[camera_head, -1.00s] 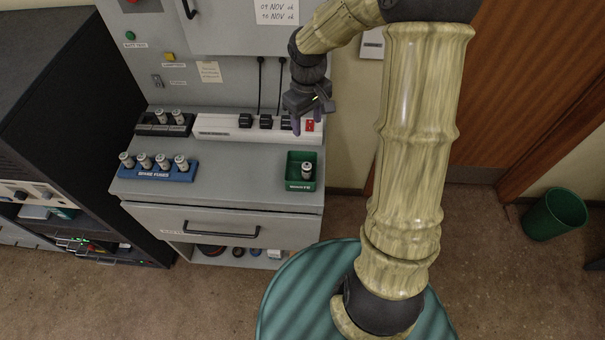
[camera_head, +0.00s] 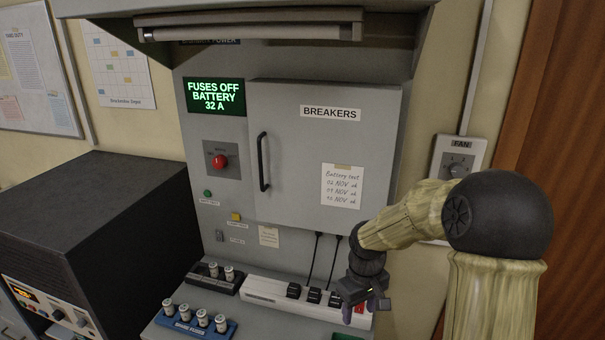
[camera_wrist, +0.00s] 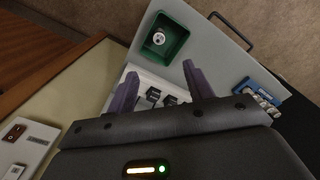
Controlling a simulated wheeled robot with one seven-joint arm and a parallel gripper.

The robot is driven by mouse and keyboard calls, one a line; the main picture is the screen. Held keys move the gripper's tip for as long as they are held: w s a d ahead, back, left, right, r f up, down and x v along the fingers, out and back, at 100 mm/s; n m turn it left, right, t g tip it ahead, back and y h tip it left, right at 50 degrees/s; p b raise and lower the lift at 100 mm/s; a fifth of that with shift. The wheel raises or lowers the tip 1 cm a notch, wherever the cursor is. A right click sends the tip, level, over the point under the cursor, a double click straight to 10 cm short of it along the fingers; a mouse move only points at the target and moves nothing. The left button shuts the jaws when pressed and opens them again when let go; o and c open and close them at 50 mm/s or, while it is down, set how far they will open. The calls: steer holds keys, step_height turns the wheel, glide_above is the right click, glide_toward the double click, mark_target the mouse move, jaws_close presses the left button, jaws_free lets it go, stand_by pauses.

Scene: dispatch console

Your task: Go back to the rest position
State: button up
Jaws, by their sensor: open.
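My gripper (camera_head: 361,308) hangs over the right end of the white socket strip in the head view. In the wrist view its two purple fingers (camera_wrist: 160,88) stand wide apart with nothing between them. Beyond the fingers, in the wrist view, a green tray (camera_wrist: 178,50) holds one fuse (camera_wrist: 158,38). In the head view the tray is mostly cut off by the bottom edge.
A white strip (camera_head: 262,291) with several black plugs and a red switch lies under my gripper. A blue rack (camera_head: 190,325) holds several fuses; a black holder (camera_head: 222,284) has two. The breaker cabinet door (camera_head: 290,170) is shut. A fan switch (camera_head: 457,160) is on the wall.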

steer(key=s+m+t+b, duration=0.2)
steer(key=s+m, duration=0.3)
steer(key=s, duration=0.8)
steer(key=shift+s+f+b, duration=0.3)
steer(key=shift+s+b, duration=0.05)
steer(key=shift+b, duration=0.1)
steer(key=shift+w+d, duration=0.1)
